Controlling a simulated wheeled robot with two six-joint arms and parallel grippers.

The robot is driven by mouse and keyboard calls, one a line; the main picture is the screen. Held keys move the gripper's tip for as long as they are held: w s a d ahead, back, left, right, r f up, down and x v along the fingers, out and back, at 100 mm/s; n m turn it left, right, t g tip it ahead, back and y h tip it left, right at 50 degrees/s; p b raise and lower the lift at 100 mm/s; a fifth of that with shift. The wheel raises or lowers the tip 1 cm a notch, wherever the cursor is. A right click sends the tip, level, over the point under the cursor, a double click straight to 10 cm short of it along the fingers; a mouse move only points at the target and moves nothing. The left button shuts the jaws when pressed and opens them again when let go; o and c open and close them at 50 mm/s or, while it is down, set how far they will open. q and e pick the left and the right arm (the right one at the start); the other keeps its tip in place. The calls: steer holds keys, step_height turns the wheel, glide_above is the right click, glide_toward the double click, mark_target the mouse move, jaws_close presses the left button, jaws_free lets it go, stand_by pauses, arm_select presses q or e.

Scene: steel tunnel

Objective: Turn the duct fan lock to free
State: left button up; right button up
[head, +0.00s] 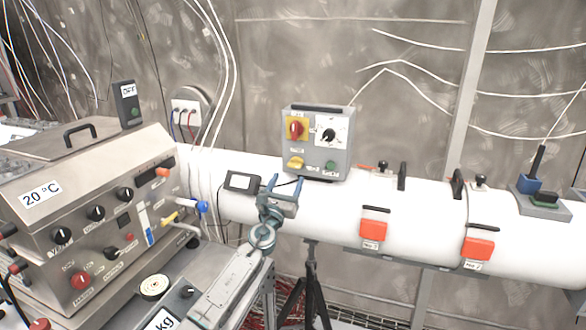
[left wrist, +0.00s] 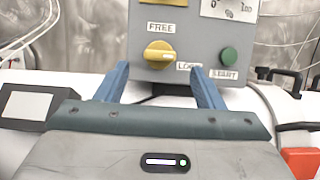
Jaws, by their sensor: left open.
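The duct fan lock (head: 295,162) is a yellow rotary knob low on the left of a grey control box (head: 321,158) on the white duct. In the left wrist view the yellow knob (left wrist: 159,54) has its grip bar lying roughly sideways. A FREE label is above it, and a LOCK label, partly hidden by my right-hand finger, is at its lower right. My left gripper (head: 284,188) is open and empty, just in front of and below the knob, apart from it. Its blue fingers (left wrist: 157,82) stand either side of the knob in the wrist view. My right gripper is not in view.
On the box are a red knob on yellow (head: 295,129), a black dial (head: 329,135) and a green START button (head: 331,167). A small grey display (head: 241,182) is left of my gripper. A steel machine (head: 90,220) fills the left; red latches (head: 374,224) sit on the duct.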

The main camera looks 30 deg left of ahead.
mark_target(294, 167)
arm_select(q)
steer(key=x, duration=0.6)
steer(key=shift+w+b, duration=0.15)
steer(key=shift+b, duration=0.2)
steer(key=shift+c, duration=0.6)
steer(key=c, duration=0.9)
steer(key=shift+o, duration=0.2)
